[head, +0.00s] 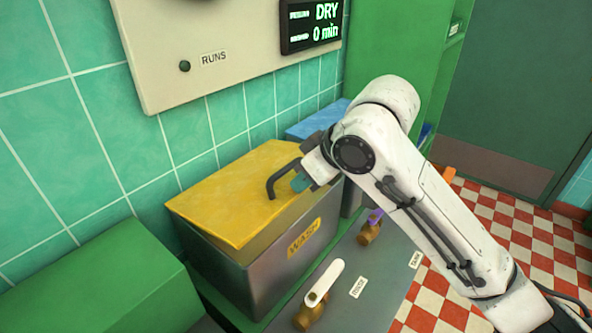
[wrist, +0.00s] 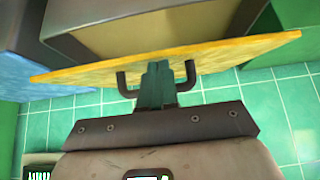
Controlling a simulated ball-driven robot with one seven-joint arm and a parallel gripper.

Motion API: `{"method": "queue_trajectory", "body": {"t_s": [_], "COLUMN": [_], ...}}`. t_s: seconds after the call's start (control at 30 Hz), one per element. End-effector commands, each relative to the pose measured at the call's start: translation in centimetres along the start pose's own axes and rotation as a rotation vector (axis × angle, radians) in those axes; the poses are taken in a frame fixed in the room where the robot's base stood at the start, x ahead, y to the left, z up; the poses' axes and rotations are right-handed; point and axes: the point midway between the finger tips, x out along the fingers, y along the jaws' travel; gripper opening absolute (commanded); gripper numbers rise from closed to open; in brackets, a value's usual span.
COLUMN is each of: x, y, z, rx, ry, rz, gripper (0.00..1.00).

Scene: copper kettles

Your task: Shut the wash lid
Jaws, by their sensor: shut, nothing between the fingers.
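The yellow wash lid (head: 235,190) lies over the grey wash box (head: 240,280), which bears a WASH label. A black bar handle (head: 271,186) stands on the lid. My gripper (head: 300,182) is shut and empty at the handle. In the wrist view the teal fingertips (wrist: 157,80) are between the two posts of the handle (wrist: 188,75), close to the lid (wrist: 230,58). Whether they touch the lid or the handle I cannot tell.
A blue lid (head: 315,120) sits behind the wash box. A green block (head: 100,285) is at the left. A white-handled tap (head: 325,282) and a purple-handled tap (head: 372,225) stand in front. A wall panel (head: 230,40) with a DRY display hangs above.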

Motion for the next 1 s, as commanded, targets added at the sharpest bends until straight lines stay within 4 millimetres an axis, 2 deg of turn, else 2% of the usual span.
{"method": "queue_trajectory", "body": {"t_s": [0.03,0.1,0.33,0.6,1.0], "x": [1.2,1.9,3.6,4.3,4.6], "y": [-0.1,-0.1,-0.1,-0.1,-0.1], "z": [1.4,2.3,4.2,4.9,5.1], "rx": [0.006,0.006,0.004,0.001,0.001], "ry": [0.026,0.072,0.182,0.240,0.239], "rz": [-0.005,-0.004,-0.003,-0.001,-0.005], "gripper": [0.00,0.00,0.00,0.00,0.00]}}
